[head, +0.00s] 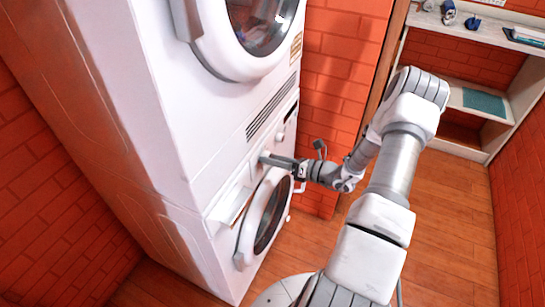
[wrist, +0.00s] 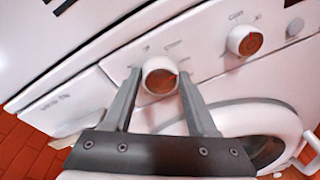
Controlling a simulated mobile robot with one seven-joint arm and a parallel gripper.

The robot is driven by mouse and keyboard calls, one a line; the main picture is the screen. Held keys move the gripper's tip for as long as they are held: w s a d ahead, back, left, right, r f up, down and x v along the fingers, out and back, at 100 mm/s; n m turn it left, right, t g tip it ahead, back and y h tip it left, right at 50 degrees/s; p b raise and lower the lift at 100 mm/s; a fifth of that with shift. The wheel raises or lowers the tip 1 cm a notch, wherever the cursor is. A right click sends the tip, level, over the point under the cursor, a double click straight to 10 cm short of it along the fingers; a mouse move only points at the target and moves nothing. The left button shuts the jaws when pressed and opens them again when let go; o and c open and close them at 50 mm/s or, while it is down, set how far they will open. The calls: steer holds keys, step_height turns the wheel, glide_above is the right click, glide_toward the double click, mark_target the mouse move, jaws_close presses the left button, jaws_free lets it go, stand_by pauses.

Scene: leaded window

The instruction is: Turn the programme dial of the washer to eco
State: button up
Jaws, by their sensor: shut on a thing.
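The washer (head: 218,232) is the lower of two stacked white machines in the head view. Its panel carries a round white dial with an orange-brown face (wrist: 160,80), seen in the wrist view with small marks around it. My gripper (wrist: 159,72) has one finger on each side of this dial and is shut on it. A second, similar dial (wrist: 243,41) sits to the right, with small print above it. The print is too blurred to read, so I cannot tell where eco is. In the head view my gripper (head: 266,159) reaches the panel and covers the held dial.
The washer's round door (head: 267,212) is below the panel. A drawer front (wrist: 62,103) lies left of the dial in the wrist view. Shelves (head: 512,105) stand at the back right; the wooden floor (head: 450,225) there is clear.

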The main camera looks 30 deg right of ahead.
stand_by(0.5)
steer(key=o, duration=1.4)
steer(key=shift+c, duration=0.2)
steer(key=p+v, duration=0.1)
steer(key=v, duration=1.6)
steer(key=shift+s, duration=0.2)
steer(key=shift+d, duration=0.1)
